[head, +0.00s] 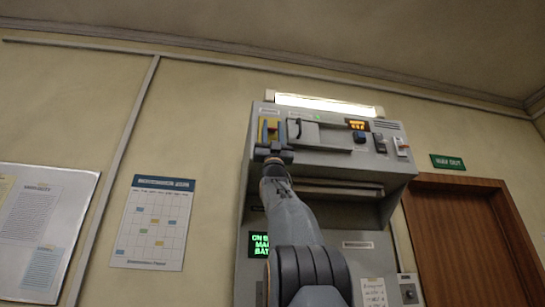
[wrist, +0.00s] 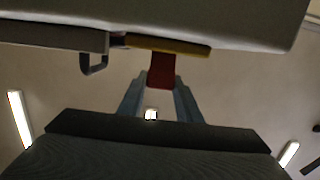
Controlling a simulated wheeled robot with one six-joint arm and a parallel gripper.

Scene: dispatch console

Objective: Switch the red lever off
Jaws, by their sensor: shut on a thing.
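The red lever (wrist: 161,70) shows in the wrist view, sticking out from a yellow plate (wrist: 185,47) on the console. My gripper (wrist: 160,84) has its two blue-grey fingers on either side of the lever, shut on its end. In the head view my gripper (head: 273,146) is at the upper left of the grey console (head: 335,162), in front of the yellow plate (head: 264,124). The lever itself is hidden there by my gripper. I cannot tell from these views which of its positions the lever is in.
A dark handle (wrist: 95,66) sticks out close beside the lever in the wrist view. A lit lamp (head: 325,105) tops the console. A brown door (head: 465,235) stands at right.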

